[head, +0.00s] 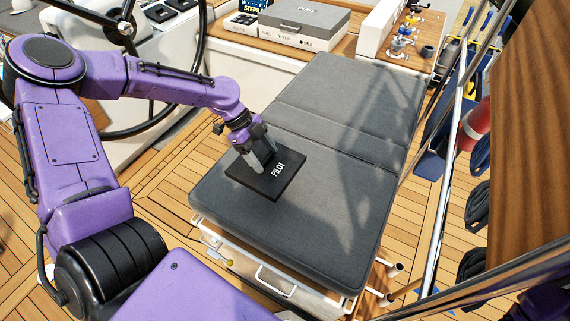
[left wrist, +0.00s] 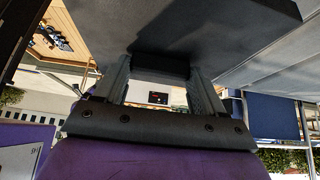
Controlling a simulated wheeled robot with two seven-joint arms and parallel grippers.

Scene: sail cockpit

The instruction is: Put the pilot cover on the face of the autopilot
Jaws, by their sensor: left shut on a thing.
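The pilot cover (head: 285,176) is a dark, flat square with "PILOT" in white letters. My left gripper (head: 259,158) is shut on it at its left part, over the front of the grey cushion. I cannot tell whether the cover touches the cushion. In the left wrist view the cover (left wrist: 215,18) fills the top, and the fingers (left wrist: 160,68) close on a dark block on its side. A small dark display with red marks (left wrist: 158,98) shows between the fingers; it may be the autopilot. In the head view I cannot pick out the autopilot's face for certain. My right gripper is not in view.
The long grey cushion (head: 345,115) lies on a white-framed bench. A steering wheel (head: 130,30) and a console with dark instruments (head: 160,12) stand at the upper left. A grey case (head: 305,20) lies at the back. Steel rails (head: 445,170) run along the right.

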